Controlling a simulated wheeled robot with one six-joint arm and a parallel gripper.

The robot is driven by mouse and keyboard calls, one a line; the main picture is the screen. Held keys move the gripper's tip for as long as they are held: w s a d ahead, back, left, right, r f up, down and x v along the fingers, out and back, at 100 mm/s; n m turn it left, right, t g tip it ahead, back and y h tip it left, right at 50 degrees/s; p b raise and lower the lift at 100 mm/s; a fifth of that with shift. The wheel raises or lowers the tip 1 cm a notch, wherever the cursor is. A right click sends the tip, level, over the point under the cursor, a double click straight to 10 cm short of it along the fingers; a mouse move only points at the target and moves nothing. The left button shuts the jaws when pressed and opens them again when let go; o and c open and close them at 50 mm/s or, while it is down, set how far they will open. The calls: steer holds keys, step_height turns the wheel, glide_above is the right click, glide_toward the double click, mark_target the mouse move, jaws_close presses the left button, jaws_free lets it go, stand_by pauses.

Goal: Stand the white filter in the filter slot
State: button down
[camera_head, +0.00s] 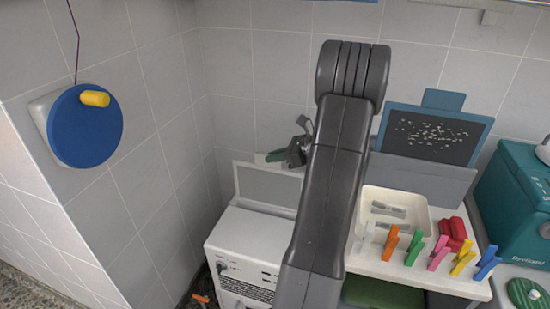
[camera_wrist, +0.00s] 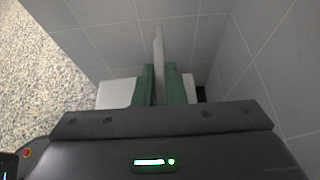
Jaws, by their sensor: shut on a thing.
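The white filter (camera_head: 268,187), a grey panel in a white frame, is upright over the top of the white machine (camera_head: 245,240) at the left. My gripper (camera_head: 275,157) is shut on its upper edge. In the wrist view the green fingers (camera_wrist: 160,85) press on both sides of the thin white filter (camera_wrist: 158,45), seen edge-on. The filter's lower edge is at or just above the machine top (camera_wrist: 115,93); I cannot tell whether it touches. The filter slot is not clearly visible. My arm hides the machine's right side.
A blue-framed dark screen with pale bits (camera_head: 432,135) stands at the back right. A white tray (camera_head: 395,205), several coloured clips (camera_head: 413,248) and a red object (camera_head: 455,232) lie on the counter. A teal machine (camera_head: 515,200) is far right. A blue disc (camera_head: 85,126) hangs on the left wall.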

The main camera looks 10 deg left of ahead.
mark_target(275, 168)
steer(key=shift+f, duration=0.1)
steer(key=shift+f+b, duration=1.35)
steer(key=shift+b, duration=0.05)
steer(key=shift+f, duration=0.1)
steer(key=shift+f+b, duration=0.9)
steer(key=shift+b, duration=0.2)
steer(key=shift+f+b, duration=3.85)
steer(key=shift+f, duration=0.35)
